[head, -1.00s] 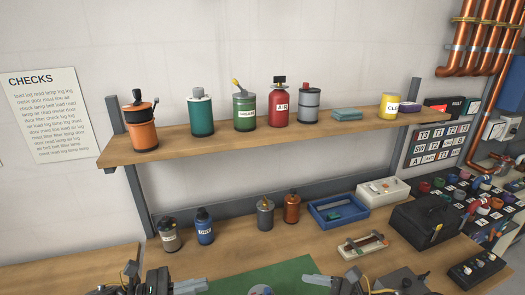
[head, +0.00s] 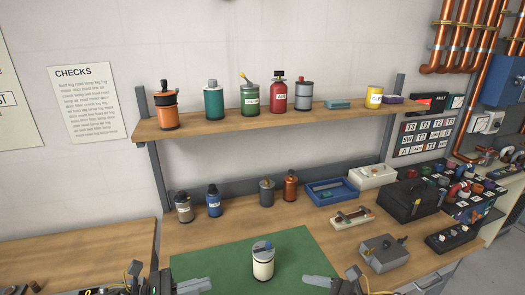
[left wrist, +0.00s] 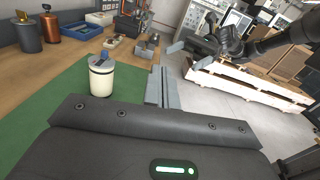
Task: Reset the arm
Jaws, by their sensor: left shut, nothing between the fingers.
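My left gripper (head: 192,286) shows at the bottom edge of the head view, over the bench's front left. In the left wrist view its fingers (left wrist: 160,86) are together with nothing between them. My right gripper (head: 320,284) shows at the bottom edge, right of the left one. In the left wrist view the right gripper (left wrist: 190,54) has its fingers apart and looks empty. A cream canister with a grey and blue top (head: 263,262) stands upright on the green mat (head: 215,257), between the two grippers and touching neither. It also shows in the left wrist view (left wrist: 102,80).
A wooden shelf (head: 240,124) with several canisters spans above the wooden bench (head: 185,238). On the bench are smaller bottles, a blue tray (head: 346,195), a black case (head: 405,203) and a grey box (head: 383,253). A pale pallet (left wrist: 245,83) lies on the floor.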

